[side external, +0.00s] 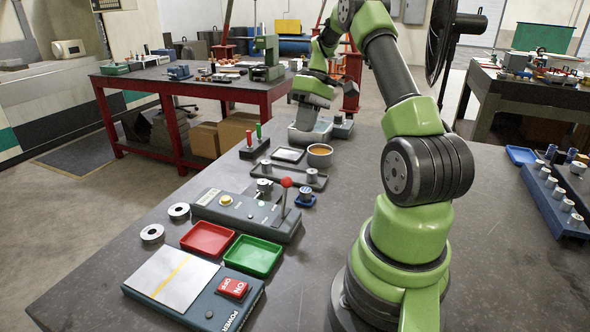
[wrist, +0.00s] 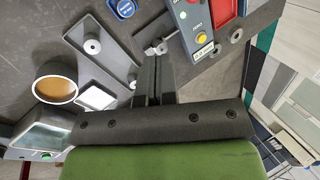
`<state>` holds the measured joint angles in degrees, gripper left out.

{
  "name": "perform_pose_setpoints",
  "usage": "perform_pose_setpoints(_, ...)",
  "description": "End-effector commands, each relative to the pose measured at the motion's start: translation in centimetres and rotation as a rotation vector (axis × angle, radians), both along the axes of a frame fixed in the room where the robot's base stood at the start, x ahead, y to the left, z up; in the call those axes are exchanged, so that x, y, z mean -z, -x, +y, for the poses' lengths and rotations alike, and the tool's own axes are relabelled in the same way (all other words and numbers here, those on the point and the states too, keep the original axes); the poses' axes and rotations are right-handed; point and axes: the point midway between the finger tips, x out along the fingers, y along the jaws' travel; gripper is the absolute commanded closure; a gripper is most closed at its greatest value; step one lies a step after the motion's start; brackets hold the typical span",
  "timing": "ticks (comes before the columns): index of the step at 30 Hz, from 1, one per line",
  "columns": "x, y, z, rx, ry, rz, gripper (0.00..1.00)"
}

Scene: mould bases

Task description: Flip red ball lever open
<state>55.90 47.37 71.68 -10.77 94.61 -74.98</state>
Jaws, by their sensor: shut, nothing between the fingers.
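The red ball lever (side external: 286,183) stands on a grey control box (side external: 240,212) with a yellow button (side external: 226,200). Its stem leans only slightly from upright. The wrist view shows the box (wrist: 198,25) at the upper right, with the lever mostly cut off by the top edge. My gripper (wrist: 157,58) is shut and empty there. Its fingertips appear close to a small silver fitting at the box's edge in that picture; I cannot tell the height gap. In the side view my gripper is at the far end of the bench, away from the lever, its fingertips hard to make out.
A red tray (side external: 208,239) and a green tray (side external: 253,256) sit in front of the box. A bowl (side external: 320,155), a grey bar with posts (side external: 289,174) and a block with red and green pegs (side external: 254,147) stand behind it. Bare bench lies at the front right.

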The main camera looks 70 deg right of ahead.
Motion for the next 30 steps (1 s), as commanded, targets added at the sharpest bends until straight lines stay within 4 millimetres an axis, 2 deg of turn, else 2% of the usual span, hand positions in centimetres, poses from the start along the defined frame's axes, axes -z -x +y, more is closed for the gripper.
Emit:
perform_pose_setpoints(3,0.4,1.5,-1.2,0.016,-0.029,0.017,1.00)
perform_pose_setpoints(6,0.4,1.8,-1.5,0.018,-0.037,0.021,1.00)
perform_pose_setpoints(15,0.4,1.8,-1.4,0.017,-0.037,0.020,1.00)
perform_pose_setpoints(19,1.1,1.7,-1.0,0.014,-0.040,0.022,1.00)
perform_pose_setpoints(23,2.6,1.6,-0.2,0.015,-0.042,0.022,1.00)
perform_pose_setpoints(30,7.3,1.2,2.1,0.015,-0.041,0.024,1.00)
